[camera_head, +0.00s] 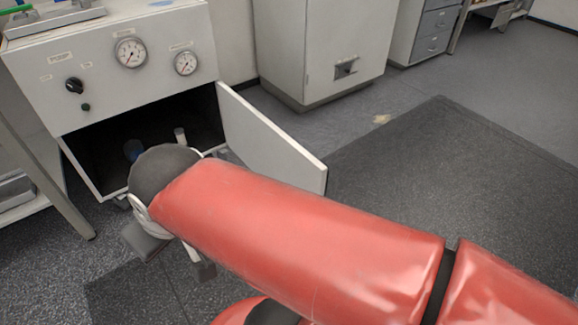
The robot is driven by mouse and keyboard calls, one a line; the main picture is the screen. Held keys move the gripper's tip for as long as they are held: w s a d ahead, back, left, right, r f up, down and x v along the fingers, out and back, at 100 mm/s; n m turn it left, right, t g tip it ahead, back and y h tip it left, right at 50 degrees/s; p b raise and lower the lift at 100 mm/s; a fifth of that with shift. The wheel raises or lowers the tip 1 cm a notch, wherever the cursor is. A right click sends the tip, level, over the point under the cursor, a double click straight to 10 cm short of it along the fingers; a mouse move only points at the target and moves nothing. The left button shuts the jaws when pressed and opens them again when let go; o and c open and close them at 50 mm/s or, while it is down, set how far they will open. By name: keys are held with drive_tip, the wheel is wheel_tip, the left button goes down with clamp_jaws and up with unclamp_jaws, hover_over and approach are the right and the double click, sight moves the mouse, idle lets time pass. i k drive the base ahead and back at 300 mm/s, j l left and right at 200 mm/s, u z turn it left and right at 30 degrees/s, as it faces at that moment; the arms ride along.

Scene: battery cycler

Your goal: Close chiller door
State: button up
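The chiller (110,55) is a white cabinet at the upper left, with gauges and a black knob on its front panel. Its white door (270,140) is hinged at the right side of the opening and stands wide open, swung out toward the right front. My red arm reaches from the lower right to just in front of the opening, and its dark wrist covers part of the opening and of the door's lower edge.
The dark chiller interior (150,122) holds a bluish item and a pale upright item, partly hidden. A metal table leg (45,180) stands at the left. A white cabinet (320,50) stands behind the door. The dark floor mat (460,180) at the right is clear.

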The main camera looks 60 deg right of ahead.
sight(264, 147)
drive_tip(key=k+l+u, duration=0.1)
drive_tip(key=k+l, duration=0.25)
drive_tip(key=l, duration=0.2)
drive_tip(key=k+l, duration=0.4)
drive_tip(key=l, duration=0.15)
drive_tip(key=l+u, duration=0.25)
drive_tip(key=l, duration=1.85)
drive_tip(key=k+j+z, duration=0.1)
drive_tip(key=j+z, duration=0.2)
drive_tip(key=k+j+z, duration=0.15)
drive_tip(key=j+z, duration=0.2)
drive_tip(key=k+j+z, duration=0.3)
drive_tip(key=i+l, duration=0.05)
drive_tip(key=i, duration=0.05)
